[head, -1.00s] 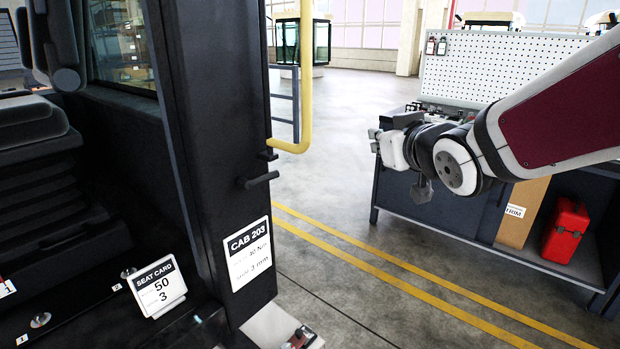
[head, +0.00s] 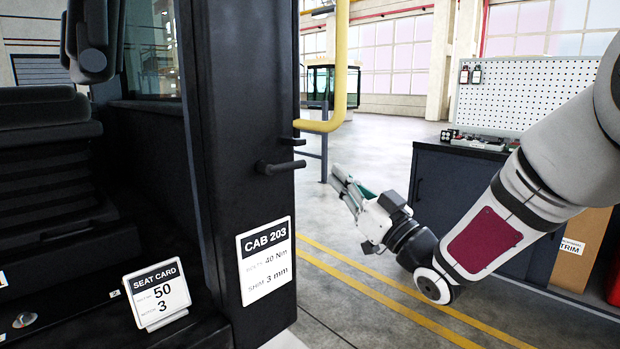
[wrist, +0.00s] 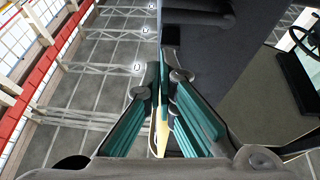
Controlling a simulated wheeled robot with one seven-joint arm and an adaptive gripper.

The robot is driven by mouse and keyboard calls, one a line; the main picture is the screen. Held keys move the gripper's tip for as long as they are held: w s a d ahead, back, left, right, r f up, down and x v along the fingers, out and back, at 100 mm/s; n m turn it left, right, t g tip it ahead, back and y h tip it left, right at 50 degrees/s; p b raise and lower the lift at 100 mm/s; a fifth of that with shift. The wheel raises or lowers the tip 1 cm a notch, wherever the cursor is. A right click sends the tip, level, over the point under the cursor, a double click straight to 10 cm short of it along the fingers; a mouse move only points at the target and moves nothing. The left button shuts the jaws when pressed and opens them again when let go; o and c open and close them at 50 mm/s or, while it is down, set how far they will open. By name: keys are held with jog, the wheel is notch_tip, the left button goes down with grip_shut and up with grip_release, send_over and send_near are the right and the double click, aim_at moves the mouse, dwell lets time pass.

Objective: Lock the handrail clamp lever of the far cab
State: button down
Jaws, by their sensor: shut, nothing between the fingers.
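The cab marked CAB 203 stands at the left, with a black pillar (head: 225,120). A yellow handrail (head: 342,75) runs down beside it and bends in to the pillar at a dark clamp mount (head: 293,141). A black lever (head: 280,167) sticks out roughly level, just below that mount. My gripper (head: 340,177) is right of the lever and below the handrail bend, apart from both, pointing up-left. Its fingers are together and empty. In the wrist view my gripper (wrist: 164,78) shows its fingertips meeting, and a yellow strip of handrail (wrist: 161,130) shows between the fingers.
A workbench (head: 440,195) with a pegboard (head: 530,75) stands at the right behind my arm. Another cab (head: 335,85) is far back. A seat card (head: 157,292) stands on the cab floor. Open floor with yellow lines (head: 400,290) lies between cab and bench.

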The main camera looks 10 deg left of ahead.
jog(key=shift+s+a+f+y+b, duration=0.1)
jog(key=shift+s+f+y+b, duration=0.1)
jog(key=shift+f+y+b, duration=0.3)
jog(key=shift+s+a+f+y+b, duration=0.1)
jog(key=shift+s+f+y+b, duration=0.15)
jog(key=shift+f+y, duration=0.35)
jog(key=shift+r, duration=0.1)
jog(key=x, duration=1)
jog(key=shift+b, duration=0.4)
jog(key=shift+w+f+m+t+h+b, duration=0.1)
jog(key=shift+f+m+t+h+b, duration=0.3)
jog(key=shift+f+m+h, duration=0.45)
jog(key=s+a+f+m+h+b, duration=0.1)
jog(key=f+m+h, duration=0.3)
jog(key=m, duration=0.7)
jog(key=s+a+f+m+h+b, duration=0.1)
jog(key=s+a+f+m+h, duration=0.1)
jog(key=m+h, duration=0.4)
jog(key=shift+s+a+f+m, duration=0.3)
jog(key=shift+s+f+m, duration=0.6)
jog(key=shift+m, duration=1.55)
jog(key=shift+w+f+h, duration=0.15)
jog(key=shift+h, duration=0.1)
